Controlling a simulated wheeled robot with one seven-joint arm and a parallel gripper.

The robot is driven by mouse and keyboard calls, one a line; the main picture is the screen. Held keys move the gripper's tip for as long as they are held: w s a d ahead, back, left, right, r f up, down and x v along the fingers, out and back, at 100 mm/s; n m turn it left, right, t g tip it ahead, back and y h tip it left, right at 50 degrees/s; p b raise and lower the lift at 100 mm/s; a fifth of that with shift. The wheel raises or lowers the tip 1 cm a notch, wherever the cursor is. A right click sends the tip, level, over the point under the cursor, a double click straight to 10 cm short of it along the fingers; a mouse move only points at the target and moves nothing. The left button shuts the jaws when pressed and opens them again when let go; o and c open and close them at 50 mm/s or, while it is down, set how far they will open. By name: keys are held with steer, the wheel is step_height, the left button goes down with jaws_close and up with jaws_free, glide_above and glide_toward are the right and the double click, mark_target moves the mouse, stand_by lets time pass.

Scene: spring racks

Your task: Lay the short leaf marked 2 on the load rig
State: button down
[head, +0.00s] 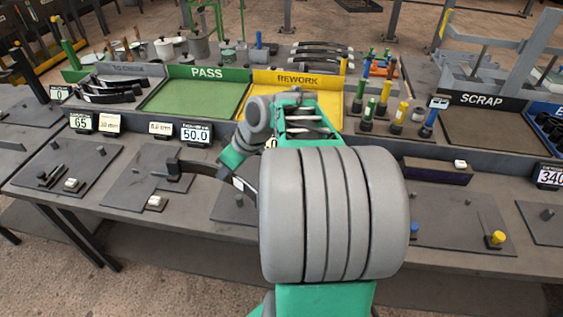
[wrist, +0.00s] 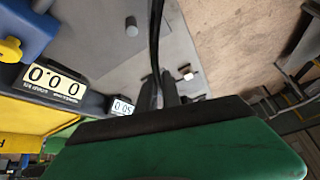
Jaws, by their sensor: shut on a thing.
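My gripper (head: 243,183) is shut on a dark, slightly curved leaf (head: 208,170), partly hidden behind my arm in the head view. The leaf reaches left from the gripper, and its far end appears at or very near a dark block (head: 174,172) on a grey plate (head: 130,190); I cannot tell if they touch. In the wrist view the leaf (wrist: 155,45) runs away from my gripper (wrist: 160,108) as a thin dark strip. No number is readable on it. The plate looks like a rig, with a display reading 50.0 (head: 195,132) behind it.
More leaves (head: 112,90) lie in the tray at the left. The green PASS tray (head: 195,97) looks empty; the yellow REWORK tray (head: 300,100) is partly behind my arm. Another plate (head: 60,165) lies left. Coloured pegs (head: 385,95) and the SCRAP tray (head: 488,132) are right.

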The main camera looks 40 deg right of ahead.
steer(key=s+d+f+n+y+p, duration=0.1)
steer(key=s+d+f+n, duration=0.15)
steer(key=d, duration=0.45)
steer(key=s+d+f+n+p, duration=0.1)
steer(key=s+d+f, duration=0.15)
steer(key=d, duration=0.55)
steer(key=shift+g, duration=0.3)
steer(key=f+b, duration=0.4)
steer(key=f, duration=0.1)
steer(key=s+f+b, duration=0.1)
steer(key=f+b, duration=0.2)
steer(key=shift+r, duration=0.1)
steer(key=shift+s+d, duration=0.1)
steer(key=shift+s, duration=0.1)
stand_by(0.3)
steer(key=shift+s+a+b, duration=0.2)
steer(key=shift+a+b, duration=0.05)
steer(key=shift+b, duration=0.05)
stand_by(0.5)
steer(key=shift+f, duration=0.3)
steer(key=c, duration=1)
jaws_free()
steer(key=shift+s, duration=0.1)
steer(key=shift+o, duration=0.2)
